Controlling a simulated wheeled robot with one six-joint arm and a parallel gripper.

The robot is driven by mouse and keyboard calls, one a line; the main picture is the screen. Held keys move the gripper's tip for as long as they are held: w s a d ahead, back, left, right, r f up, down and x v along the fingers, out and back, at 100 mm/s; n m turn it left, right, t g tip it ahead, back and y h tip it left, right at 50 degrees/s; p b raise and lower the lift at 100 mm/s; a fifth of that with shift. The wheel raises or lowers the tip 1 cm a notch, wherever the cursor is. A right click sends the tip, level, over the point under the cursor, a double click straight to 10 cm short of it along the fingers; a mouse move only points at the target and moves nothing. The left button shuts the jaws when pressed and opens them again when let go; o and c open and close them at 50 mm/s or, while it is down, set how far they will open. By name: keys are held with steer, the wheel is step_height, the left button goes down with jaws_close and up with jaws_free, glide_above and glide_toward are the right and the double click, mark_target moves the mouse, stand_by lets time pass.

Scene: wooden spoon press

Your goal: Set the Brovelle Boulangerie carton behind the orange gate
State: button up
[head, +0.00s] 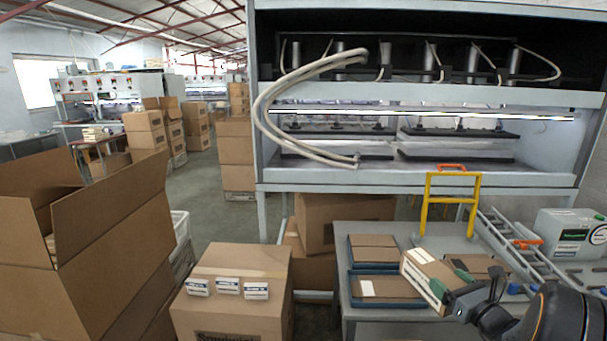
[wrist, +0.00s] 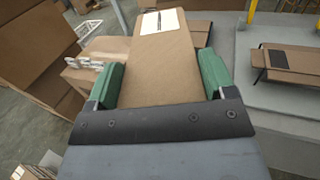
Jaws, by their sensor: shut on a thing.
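My gripper (head: 450,279) has green fingers and is shut on a flat brown carton (head: 422,270) with a white label, held tilted above the grey table. The held carton also fills the middle of the wrist view (wrist: 160,68), between both green fingers. Its printing is too small to read, so I cannot confirm the Brovelle Boulangerie name. The orange gate (head: 429,202) is a yellow-orange upright frame with an orange top bar, standing at the table's back, beyond and slightly right of the carton. Only its lower part shows at the top of the wrist view.
Flat brown cartons lie in dark blue trays on the table (head: 345,312), at the back left (head: 373,241), front left (head: 395,289) and behind my gripper (head: 478,262). A metal ladder-like rack (head: 508,243) and white jug (head: 570,235) are at right. Large boxes stand left.

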steer(key=s+a+f+n+g+y, duration=0.1)
steer(key=a+f+n+g+y, duration=0.35)
steer(key=a, duration=0.65)
steer(key=a+f+n+g+y, duration=0.25)
steer(key=a+f+y, duration=0.35)
steer(key=a, duration=0.5)
step_height(320, 180, down, 12)
steer(key=b, duration=1.1)
step_height(320, 180, up, 7)
steer(key=p, duration=1.3)
steer(key=shift+d+n+h, duration=0.3)
steer(key=shift+h, duration=0.15)
